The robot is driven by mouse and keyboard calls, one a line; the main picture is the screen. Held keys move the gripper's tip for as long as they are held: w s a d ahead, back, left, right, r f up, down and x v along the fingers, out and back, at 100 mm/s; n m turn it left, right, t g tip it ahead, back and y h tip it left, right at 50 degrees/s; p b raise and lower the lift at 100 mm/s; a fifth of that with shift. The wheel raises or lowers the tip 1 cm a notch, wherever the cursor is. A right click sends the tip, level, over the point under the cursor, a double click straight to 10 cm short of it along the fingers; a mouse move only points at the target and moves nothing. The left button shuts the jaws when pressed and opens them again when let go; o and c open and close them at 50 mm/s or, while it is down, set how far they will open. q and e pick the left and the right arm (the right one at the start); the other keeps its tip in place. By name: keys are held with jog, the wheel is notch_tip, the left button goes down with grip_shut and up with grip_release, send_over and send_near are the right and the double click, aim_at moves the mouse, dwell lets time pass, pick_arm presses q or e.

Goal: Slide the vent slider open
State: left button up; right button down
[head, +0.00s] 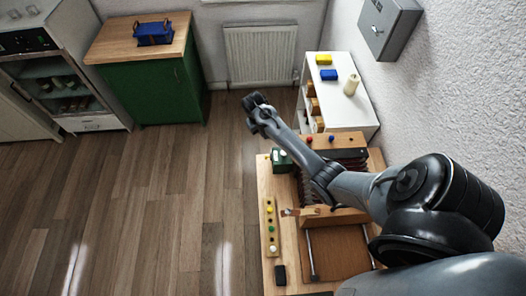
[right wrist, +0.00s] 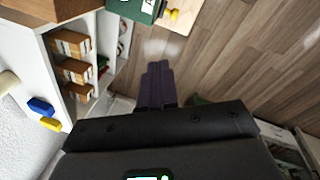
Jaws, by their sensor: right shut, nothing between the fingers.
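I cannot make out the vent slider for certain in either view. The wooden bench (head: 264,185) carries the piano action (head: 345,158), partly hidden behind my right arm. A small green box (head: 280,160) with a light face sits at the bench's far left; a green box (right wrist: 134,8) also shows at the top of the right wrist view. My right gripper (head: 252,100) is shut and empty, held in the air beyond the bench's far left corner. Its closed fingers (right wrist: 158,72) point over the floor in the right wrist view. My left gripper is not in view.
A white shelf unit (head: 338,112) holds yellow and blue blocks and a cream cylinder. A button strip (head: 270,230) and a black block (head: 280,275) lie on the bench. A radiator (head: 260,55), green cabinet (head: 165,92) and grey wall box (head: 388,25) stand around. The left floor is clear.

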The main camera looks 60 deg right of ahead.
jog(key=w+d+m+y, duration=0.1)
jog(key=w+d+f+m+y+b, duration=0.1)
jog(key=w+d+m+y+b, duration=0.1)
jog(key=d, duration=0.1)
jog(key=shift+w+d+f+g+y, duration=0.1)
jog(key=shift+w+f+g+y, duration=0.1)
jog(key=shift+f+g+y, duration=0.15)
jog(key=shift+f+b, duration=0.1)
jog(key=shift+b, duration=0.2)
jog(key=b, duration=0.8)
send_near(268, 157)
jog(key=w+d+f, duration=0.2)
jog(key=w+f, duration=0.2)
jog(key=f, duration=0.1)
jog(key=shift+s+a+f+p, duration=0.3)
jog(key=shift+s+a+p, duration=0.55)
jog(key=shift+s+p, duration=0.1)
jog(key=shift+s+a+f, duration=0.2)
jog(key=shift+s, duration=0.05)
jog(key=shift+s+f, duration=0.1)
